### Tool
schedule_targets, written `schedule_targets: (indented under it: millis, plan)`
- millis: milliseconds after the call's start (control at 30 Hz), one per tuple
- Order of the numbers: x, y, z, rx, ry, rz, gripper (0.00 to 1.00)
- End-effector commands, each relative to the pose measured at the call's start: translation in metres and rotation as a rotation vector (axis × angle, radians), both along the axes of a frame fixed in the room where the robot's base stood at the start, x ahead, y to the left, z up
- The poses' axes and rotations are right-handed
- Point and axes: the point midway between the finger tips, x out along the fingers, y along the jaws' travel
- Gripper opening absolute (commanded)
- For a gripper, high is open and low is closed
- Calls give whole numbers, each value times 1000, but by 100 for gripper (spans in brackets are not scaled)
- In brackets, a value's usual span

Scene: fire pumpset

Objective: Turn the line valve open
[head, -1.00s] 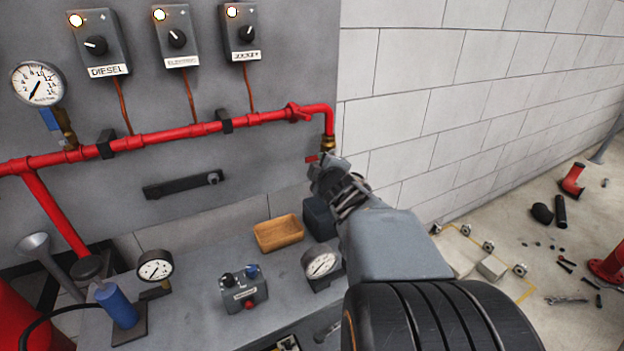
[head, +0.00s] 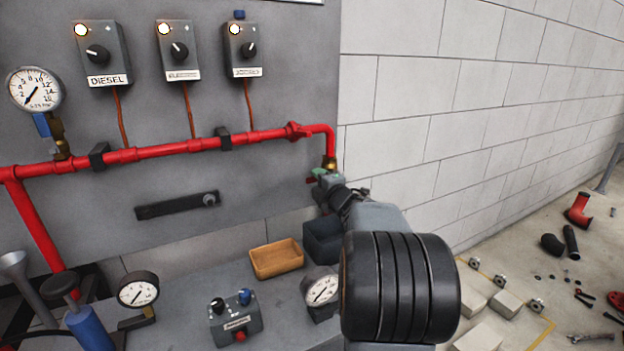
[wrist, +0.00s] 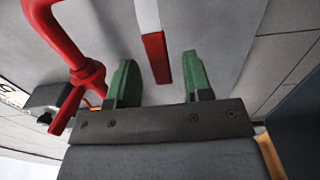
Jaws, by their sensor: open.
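The red pipe (head: 190,146) runs along the grey panel and bends down at its right end to a brass fitting (head: 329,163). My gripper (head: 317,180) is just below that fitting, and my own wrist hides much of the valve there. In the wrist view, my gripper (wrist: 159,60) is open, with two green fingers apart. A flat lever with a red end and a pale shank (wrist: 155,57) lies between the fingertips, with gaps on both sides. It appears to be the line valve's handle.
A red pipe fitting (wrist: 90,78) is left of the fingers. Below are a dark box (head: 323,238), a wooden tray (head: 276,260) and a gauge (head: 320,287) on the bench. A block wall (head: 430,110) is close on the right. Loose parts lie on the floor.

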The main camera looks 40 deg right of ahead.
Motion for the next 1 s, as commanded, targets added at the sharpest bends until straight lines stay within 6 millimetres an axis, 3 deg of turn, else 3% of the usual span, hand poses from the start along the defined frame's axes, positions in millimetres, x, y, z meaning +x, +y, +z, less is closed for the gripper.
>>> schedule_targets:
  millis: [100, 300, 700, 1000]
  plan:
    - [18, -2, -1, 0, 1, 2, 46]
    - [34, -4, -1, 0, 1, 0, 46]
    - [39, -5, 0, 0, 0, 0, 46]
    - [39, -5, 0, 0, 1, 0, 19]
